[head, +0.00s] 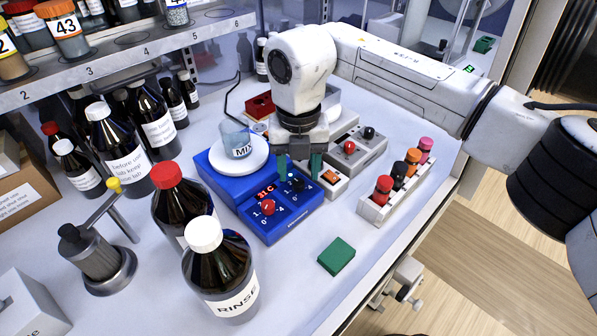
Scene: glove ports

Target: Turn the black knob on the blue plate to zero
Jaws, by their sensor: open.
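The blue plate (222,184) stands mid-bench with a round white top and a display reading 31 C. The black knob (297,184) is at the right of its front panel; its pointer is too small to read. A red knob (267,207) sits to its left on the same panel, with 0 and 4 marks beside the knobs. My gripper (298,168) points down just over the black knob, its two dark green fingertips apart, one to each side. I cannot tell whether the fingers touch the knob. A beaker (236,138) marked MIX stands on the white top.
The RINSE bottle (212,268) and a red-capped bottle (172,200) stand at the front left. A small switch box (332,180) is close on the right, with a knobbed grey box (357,150) behind it. A rack (400,185) and green block (337,256) lie further right.

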